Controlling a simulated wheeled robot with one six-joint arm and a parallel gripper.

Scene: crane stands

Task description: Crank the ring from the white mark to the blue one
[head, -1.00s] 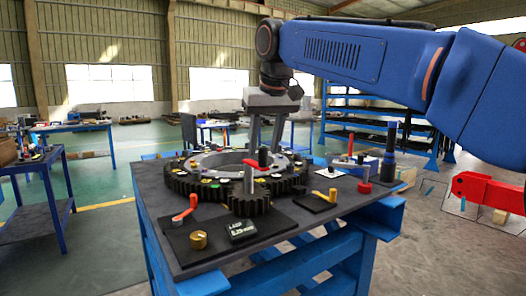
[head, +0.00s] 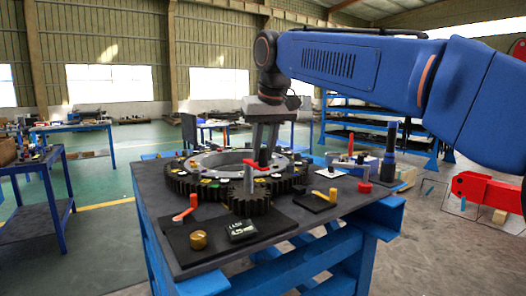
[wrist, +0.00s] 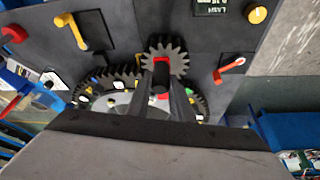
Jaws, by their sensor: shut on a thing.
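My gripper (head: 265,148) is shut on the black knob (head: 264,157) of the red crank (head: 254,164), above the bench. The crank sits on a post over a small dark gear (head: 249,203). That gear stands against the large toothed ring (head: 183,184), which carries several coloured marks, white ones among them. In the wrist view my gripper (wrist: 160,82) has the knob between its fingers, with the red crank (wrist: 161,61) on the small gear (wrist: 179,62). The ring (wrist: 129,75) is partly hidden behind my fingers and wrist. I cannot tell which mark lines up with anything.
On the bench stand a red lever (head: 186,208), a brass knob (head: 198,240), a small display (head: 241,230), a yellow lever (head: 326,196) and a tall dark blue cylinder (head: 389,153). A red arm-like part (head: 485,188) shows at the right.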

